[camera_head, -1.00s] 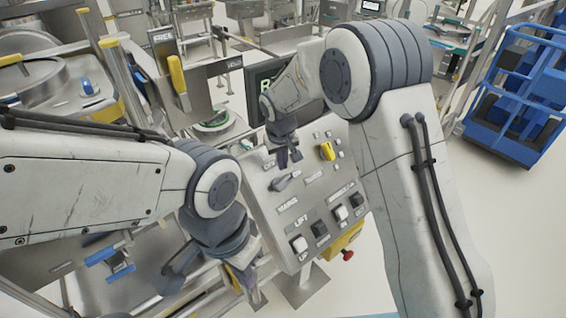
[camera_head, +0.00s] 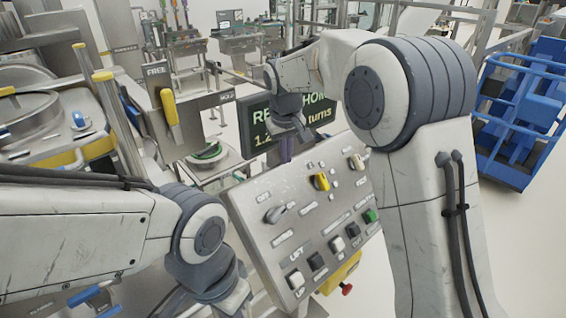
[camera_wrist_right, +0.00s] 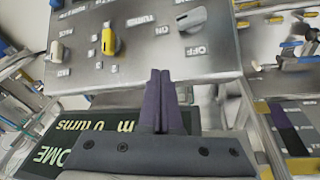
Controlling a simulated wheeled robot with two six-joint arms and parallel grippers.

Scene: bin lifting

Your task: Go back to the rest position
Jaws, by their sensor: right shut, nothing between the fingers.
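My right gripper (camera_head: 285,150) is just above the top left edge of the grey control panel (camera_head: 330,215). In the right wrist view its two purple fingers (camera_wrist_right: 160,82) are pressed together with nothing between them. They overlap the lower edge of the panel (camera_wrist_right: 150,62) in that picture; I cannot tell whether they touch it. My left arm (camera_head: 90,235) comes in from the left and bends down at its wrist, left of the panel. My left gripper is hidden or out of the picture.
The panel carries a yellow knob (camera_head: 321,181), a grey knob (camera_head: 274,214) and a green button (camera_head: 370,215). A dark display (camera_head: 255,125) stands behind my right gripper. A blue cage cart (camera_head: 520,120) stands at the right. Pale floor is clear between.

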